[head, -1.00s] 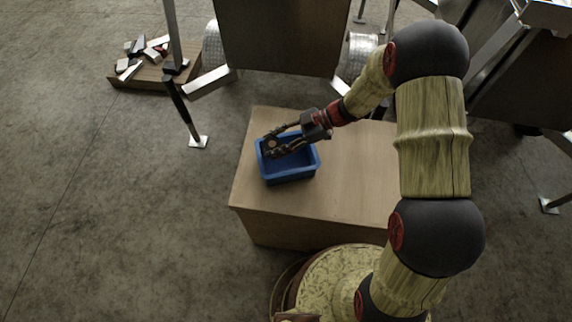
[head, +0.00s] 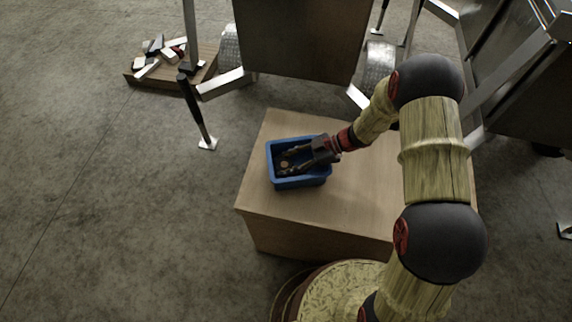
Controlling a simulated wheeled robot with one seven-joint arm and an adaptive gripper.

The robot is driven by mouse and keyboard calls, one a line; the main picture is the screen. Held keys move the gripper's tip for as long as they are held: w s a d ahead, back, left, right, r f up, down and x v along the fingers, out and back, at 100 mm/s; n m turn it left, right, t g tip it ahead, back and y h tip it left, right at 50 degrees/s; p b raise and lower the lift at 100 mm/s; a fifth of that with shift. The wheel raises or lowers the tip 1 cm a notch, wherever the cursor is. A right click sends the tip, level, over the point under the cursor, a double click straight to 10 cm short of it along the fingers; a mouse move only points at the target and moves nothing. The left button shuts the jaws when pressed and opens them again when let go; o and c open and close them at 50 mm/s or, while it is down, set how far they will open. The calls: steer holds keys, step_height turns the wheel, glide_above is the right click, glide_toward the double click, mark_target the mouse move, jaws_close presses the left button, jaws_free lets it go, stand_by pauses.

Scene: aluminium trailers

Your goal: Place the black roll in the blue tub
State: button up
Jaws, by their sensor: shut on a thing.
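The blue tub (head: 300,183) sits on the wooden box near its left end. My gripper (head: 287,163) reaches in from the right, with its fingers inside the tub's outline, low at the opening. It is shut on the black roll (head: 284,164), a small dark piece with a tan-brown centre between the fingertips. The dark fingers and the tub's shaded inside make it hard to tell whether the roll touches the tub floor.
The wooden box top (head: 350,205) is bare around the tub. A metal trailer (head: 300,40) stands behind it, with a support leg (head: 197,115) at left. A low wooden board (head: 170,78) with several loose pieces lies at the back left.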

steer(key=o, duration=1.2)
steer(key=shift+f, duration=0.1)
steer(key=shift+d+r, duration=0.1)
steer(key=shift+r, duration=0.1)
steer(key=p+v, duration=0.4)
steer(key=v, duration=0.7)
steer(key=shift+w+d+r, duration=0.1)
steer(key=shift+d+r, duration=0.05)
steer(key=shift+d, duration=0.25)
